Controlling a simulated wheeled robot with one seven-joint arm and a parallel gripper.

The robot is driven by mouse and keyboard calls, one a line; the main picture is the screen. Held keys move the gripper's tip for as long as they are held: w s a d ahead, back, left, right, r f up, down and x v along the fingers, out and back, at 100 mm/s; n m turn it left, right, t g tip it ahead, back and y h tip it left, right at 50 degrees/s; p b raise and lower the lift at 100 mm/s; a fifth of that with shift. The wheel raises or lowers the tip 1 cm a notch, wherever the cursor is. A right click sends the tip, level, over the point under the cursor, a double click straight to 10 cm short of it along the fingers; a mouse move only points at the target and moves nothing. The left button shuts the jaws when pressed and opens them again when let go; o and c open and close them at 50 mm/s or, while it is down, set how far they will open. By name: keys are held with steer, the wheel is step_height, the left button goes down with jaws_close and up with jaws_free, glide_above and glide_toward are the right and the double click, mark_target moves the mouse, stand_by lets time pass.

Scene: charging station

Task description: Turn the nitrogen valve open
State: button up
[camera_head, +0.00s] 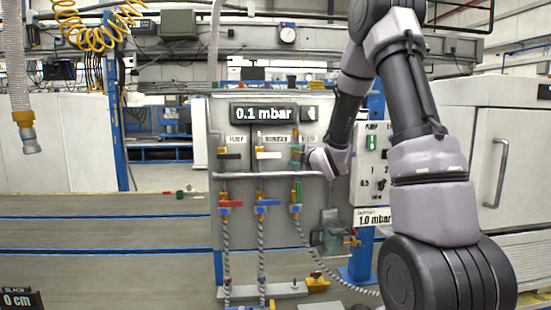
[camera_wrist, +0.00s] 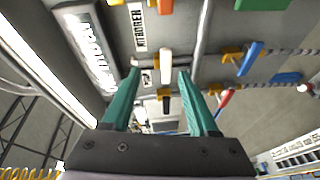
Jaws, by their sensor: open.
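The nitrogen valve (camera_head: 268,154) is the middle one of the upper row on the grey panel, with a white handle lying roughly horizontal. Its white handle (camera_wrist: 165,52) also shows in the wrist view, ahead of and between the fingertips. My gripper (camera_wrist: 160,72) is open and empty, its two green fingers on either side of the handle's line. In the head view my gripper (camera_head: 298,156) is just right of the nitrogen valve. Whether the fingers touch the handle cannot be told.
The pump valve (camera_head: 229,155) with a dark handle is to the left. Lower valves have red (camera_head: 230,203), blue (camera_head: 267,202) and green handles. A pipe (camera_head: 255,175) crosses below the upper row. A display (camera_head: 264,114) reads 0.1 mbar. A control box (camera_head: 371,165) is at right.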

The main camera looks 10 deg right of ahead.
mark_target(275, 156)
steer(key=w+a+n, duration=0.1)
steer(key=w, duration=0.2)
steer(key=w+a+f+n+y, duration=0.1)
steer(key=w+a, duration=0.1)
steer(key=w, duration=0.2)
steer(key=w+a+f, duration=0.1)
steer(key=w, duration=0.3)
steer(key=shift+w+a+f+n+t, duration=0.15)
steer(key=shift+a+n+t, duration=0.15)
steer(key=shift+a+n, duration=0.1)
jaws_close()
steer(key=shift+d, duration=0.1)
stand_by(0.9)
